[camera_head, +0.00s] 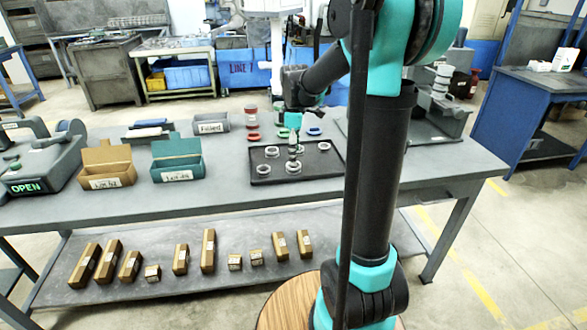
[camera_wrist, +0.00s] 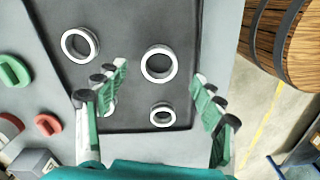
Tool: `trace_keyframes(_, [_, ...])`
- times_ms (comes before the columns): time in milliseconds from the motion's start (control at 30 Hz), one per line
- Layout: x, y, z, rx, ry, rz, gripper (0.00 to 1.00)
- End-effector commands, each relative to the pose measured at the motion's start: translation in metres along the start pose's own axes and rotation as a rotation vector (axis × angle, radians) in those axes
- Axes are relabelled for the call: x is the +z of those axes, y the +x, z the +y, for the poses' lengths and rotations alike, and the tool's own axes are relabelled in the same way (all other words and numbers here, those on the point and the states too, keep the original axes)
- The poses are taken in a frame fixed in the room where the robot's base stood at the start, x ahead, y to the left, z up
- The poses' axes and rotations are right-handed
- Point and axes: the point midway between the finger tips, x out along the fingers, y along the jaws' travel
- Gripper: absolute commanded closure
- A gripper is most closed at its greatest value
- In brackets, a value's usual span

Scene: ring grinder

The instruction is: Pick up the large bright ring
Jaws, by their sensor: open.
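Several pale metal rings lie on a black tray (camera_head: 325,165), which fills the middle of the wrist view (camera_wrist: 120,18). A large bright ring (camera_wrist: 143,66) lies just beyond and between my fingertips. A similar large ring (camera_wrist: 81,60) lies to its left, outside the left finger. A smaller, thicker ring (camera_wrist: 162,123) lies between the fingers, nearer the palm. Another ring is mostly hidden behind the left finger. My gripper (camera_wrist: 160,75) is open and empty, pointing down over the tray; the head view shows it (camera_head: 293,124) above the rings. The remaining height is hard to tell.
Green (camera_wrist: 12,71) and red (camera_wrist: 47,125) parts lie beside the tray. A brown box (camera_head: 108,183) and a teal box (camera_head: 177,174) stand left on the grey table (camera_head: 215,205). A wooden barrel (camera_wrist: 275,35) stands beyond the table edge.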

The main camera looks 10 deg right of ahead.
Motion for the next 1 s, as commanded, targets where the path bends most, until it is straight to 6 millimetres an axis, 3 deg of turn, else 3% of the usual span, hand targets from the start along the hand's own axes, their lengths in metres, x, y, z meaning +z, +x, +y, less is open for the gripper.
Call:
trace_keyframes(300, [-0.003,0.039,0.001,0.0,0.0,0.0,0.31])
trace_keyframes(567, [-0.003,0.042,0.0,0.0,0.0,0.0,0.31])
trace_keyframes(1000, [-0.003,0.042,0.0,0.0,0.0,0.0,0.83])
